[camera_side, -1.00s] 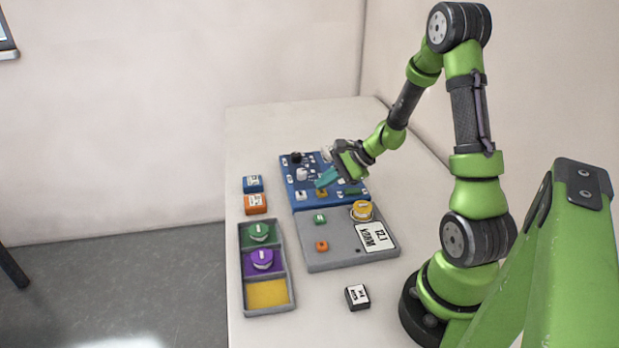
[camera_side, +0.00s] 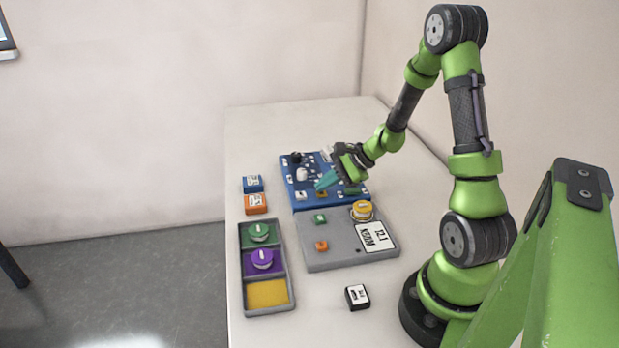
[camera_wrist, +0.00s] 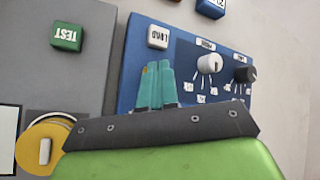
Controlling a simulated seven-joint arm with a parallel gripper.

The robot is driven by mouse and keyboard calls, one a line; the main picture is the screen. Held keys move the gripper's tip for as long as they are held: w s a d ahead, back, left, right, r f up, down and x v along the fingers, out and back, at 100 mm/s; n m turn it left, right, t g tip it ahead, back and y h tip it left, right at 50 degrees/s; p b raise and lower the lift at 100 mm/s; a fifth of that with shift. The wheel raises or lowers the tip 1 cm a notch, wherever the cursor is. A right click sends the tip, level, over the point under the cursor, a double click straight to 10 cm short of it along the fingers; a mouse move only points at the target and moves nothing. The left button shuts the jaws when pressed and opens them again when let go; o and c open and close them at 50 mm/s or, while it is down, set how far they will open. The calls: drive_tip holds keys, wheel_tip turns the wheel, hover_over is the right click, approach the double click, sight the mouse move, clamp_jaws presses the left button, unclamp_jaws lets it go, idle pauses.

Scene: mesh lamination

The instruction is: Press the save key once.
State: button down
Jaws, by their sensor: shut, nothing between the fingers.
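The blue panel (camera_side: 291,172) carries a white key marked LOAD (camera_wrist: 158,37), which in the side view is the white key (camera_side: 301,196) at the near edge. To its right is a dark yellow key (camera_side: 321,195), mostly below my fingertips; its label cannot be read, and no label reading SAVE is legible. My gripper (camera_side: 321,184) is shut and empty, its teal fingers pointing down at the dark yellow key. I cannot tell whether they touch it. In the wrist view the fingertips (camera_wrist: 158,68) hide most of what lies behind them.
A grey panel (camera_side: 340,235) with a green TEST key (camera_wrist: 67,37), an orange key (camera_side: 321,246) and a yellow knob (camera_side: 362,210) adjoins the blue panel. Knobs (camera_wrist: 209,63) stand on the blue panel. A tray (camera_side: 243,275), blocks and a loose dark block (camera_side: 357,297) lie around.

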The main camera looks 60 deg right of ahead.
sight(325, 193)
idle(0.5)
drive_tip(key=shift+r, duration=0.8)
drive_tip(key=shift+r, duration=2.5)
